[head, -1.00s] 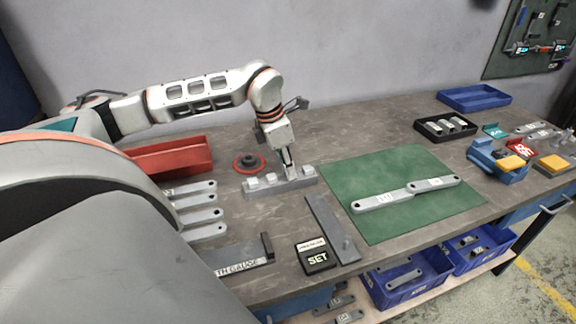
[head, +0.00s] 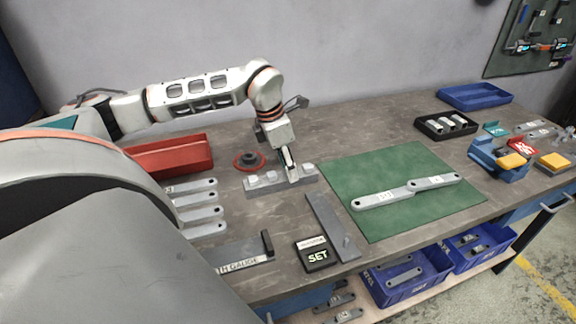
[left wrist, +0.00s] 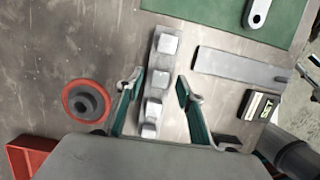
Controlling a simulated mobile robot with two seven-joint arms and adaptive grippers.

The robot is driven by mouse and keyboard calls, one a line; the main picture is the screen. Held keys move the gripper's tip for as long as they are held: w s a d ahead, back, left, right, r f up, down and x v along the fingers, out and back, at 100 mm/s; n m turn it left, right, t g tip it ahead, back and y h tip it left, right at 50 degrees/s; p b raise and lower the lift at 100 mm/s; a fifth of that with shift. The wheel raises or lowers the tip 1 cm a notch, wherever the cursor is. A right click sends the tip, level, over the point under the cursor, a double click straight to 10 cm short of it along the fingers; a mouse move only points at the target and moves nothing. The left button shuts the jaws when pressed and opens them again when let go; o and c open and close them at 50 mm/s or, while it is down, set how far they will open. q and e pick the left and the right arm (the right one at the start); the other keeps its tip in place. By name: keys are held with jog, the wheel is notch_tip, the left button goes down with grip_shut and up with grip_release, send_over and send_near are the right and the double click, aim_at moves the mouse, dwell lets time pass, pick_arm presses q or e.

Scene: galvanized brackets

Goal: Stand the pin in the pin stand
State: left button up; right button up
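A grey block (head: 264,189) bears several light, pale-topped pieces (head: 308,169) in a row; it also shows in the left wrist view (left wrist: 162,59). A round dark stepped piece with a hollow centre (head: 249,159) sits in a red ring left of and behind the block; it shows in the left wrist view too (left wrist: 87,102). I cannot tell for sure which of these is the pin stand. My left gripper (head: 291,178) points down at the row and hides part of it. In the left wrist view its fingers (left wrist: 160,80) are apart, one on each side of the row.
A red bin (head: 172,157) and several grey bars (head: 200,213) lie to the left. A flat grey bar (head: 330,222) and a black SET box (head: 317,254) are in front. A green mat (head: 385,226) with two joined links lies right. Bare table surrounds the block.

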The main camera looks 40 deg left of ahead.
pick_arm(q)
jog(key=v, duration=1.2)
jog(key=shift+s+f, duration=0.1)
